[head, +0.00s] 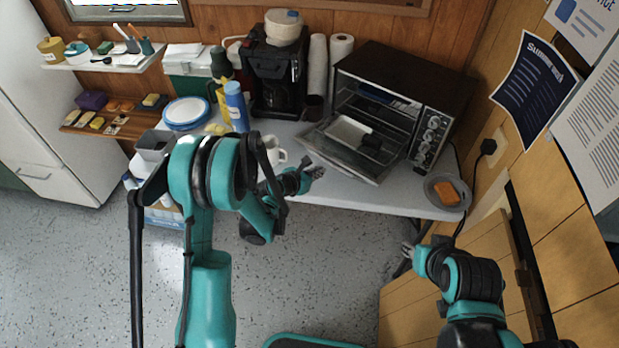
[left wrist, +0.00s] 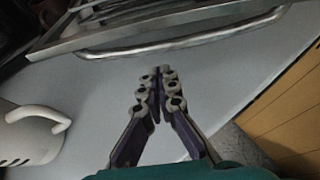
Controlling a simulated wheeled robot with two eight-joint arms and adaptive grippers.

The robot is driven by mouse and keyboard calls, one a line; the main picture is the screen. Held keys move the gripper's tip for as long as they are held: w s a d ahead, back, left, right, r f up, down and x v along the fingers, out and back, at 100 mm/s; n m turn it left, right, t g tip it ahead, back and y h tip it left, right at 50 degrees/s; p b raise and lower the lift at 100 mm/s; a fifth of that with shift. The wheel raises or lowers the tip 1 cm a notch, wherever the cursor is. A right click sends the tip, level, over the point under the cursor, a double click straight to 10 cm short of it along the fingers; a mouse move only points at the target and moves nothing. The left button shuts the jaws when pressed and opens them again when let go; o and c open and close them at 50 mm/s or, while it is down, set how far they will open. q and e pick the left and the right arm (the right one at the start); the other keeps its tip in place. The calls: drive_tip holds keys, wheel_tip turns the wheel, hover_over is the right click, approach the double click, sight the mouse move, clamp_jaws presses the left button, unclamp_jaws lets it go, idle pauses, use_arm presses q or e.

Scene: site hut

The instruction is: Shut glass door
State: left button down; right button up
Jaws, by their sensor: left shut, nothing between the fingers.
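The glass door (head: 338,156) of the toaster oven (head: 398,85) hangs open, tilted down toward the front of the table. In the left wrist view the door's metal handle bar (left wrist: 185,42) runs across the top. My left gripper (head: 318,172) is just in front of the door's lower edge, over the table. In the left wrist view its fingers (left wrist: 158,76) are together and empty, pointing at the handle with a gap between. My right gripper (head: 407,250) is low at the right, below the table's front edge, away from the door; its fingers are too small to judge.
A metal tray (head: 350,132) with a dark item sits at the oven's opening. A white mug (head: 272,150) stands left of my left gripper; it also shows in the left wrist view (left wrist: 32,137). A grey plate with an orange sponge (head: 445,192) lies right of the oven. A coffee maker (head: 275,75) stands behind.

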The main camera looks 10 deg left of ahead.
use_arm(q)
drive_tip(key=r, duration=0.2)
drive_tip(key=w+r, duration=0.1)
drive_tip(key=shift+d, duration=0.35)
drive_tip(key=shift+w+r, duration=0.15)
drive_tip(key=shift+r, duration=0.1)
